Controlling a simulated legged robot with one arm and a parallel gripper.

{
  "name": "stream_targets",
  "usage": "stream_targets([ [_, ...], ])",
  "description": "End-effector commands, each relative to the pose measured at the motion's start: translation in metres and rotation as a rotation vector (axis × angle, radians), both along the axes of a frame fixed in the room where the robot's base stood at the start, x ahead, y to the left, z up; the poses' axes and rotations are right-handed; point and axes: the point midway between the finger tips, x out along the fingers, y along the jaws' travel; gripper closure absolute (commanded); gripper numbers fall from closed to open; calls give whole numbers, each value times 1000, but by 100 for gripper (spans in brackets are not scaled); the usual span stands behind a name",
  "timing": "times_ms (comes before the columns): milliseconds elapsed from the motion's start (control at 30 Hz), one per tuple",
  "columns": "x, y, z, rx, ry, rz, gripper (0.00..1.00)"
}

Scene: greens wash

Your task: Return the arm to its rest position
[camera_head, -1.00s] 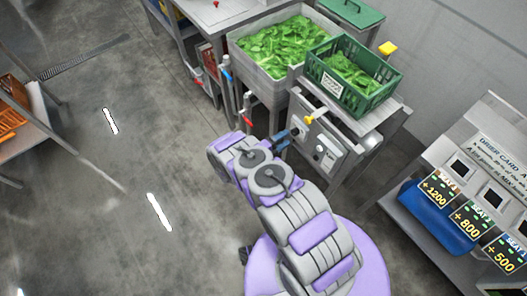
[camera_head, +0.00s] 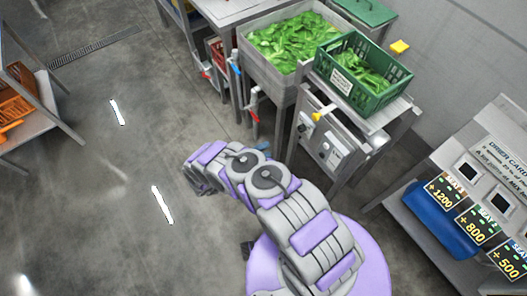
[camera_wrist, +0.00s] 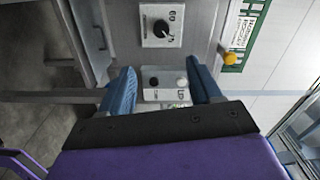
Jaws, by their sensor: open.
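My arm is grey and purple and rises from my round purple base in the head view. It is bent, with its folded links over the open floor left of the wash station. In the wrist view my gripper (camera_wrist: 162,90) is open, with its two blue fingers apart and nothing between them. Beyond the fingers is a metal control panel (camera_wrist: 185,60) with a black knob and smaller buttons.
A steel sink (camera_head: 246,62) full of leaves and a green crate (camera_head: 375,102) of leaves stand at the upper right. The control panel (camera_head: 322,148) faces my arm, with a yellow handle. A bench with a blue bin (camera_head: 432,222) is at right. The floor (camera_head: 90,190) at left is clear.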

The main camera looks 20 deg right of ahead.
Motion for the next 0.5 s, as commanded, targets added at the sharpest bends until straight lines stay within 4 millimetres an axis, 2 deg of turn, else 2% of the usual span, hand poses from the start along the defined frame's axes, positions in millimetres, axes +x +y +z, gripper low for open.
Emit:
stream_targets([
  [367, 1, 0, 0, 0, 0, 1, 37],
  [500, 17, 2, 7, 27, 4, 22, 37],
])
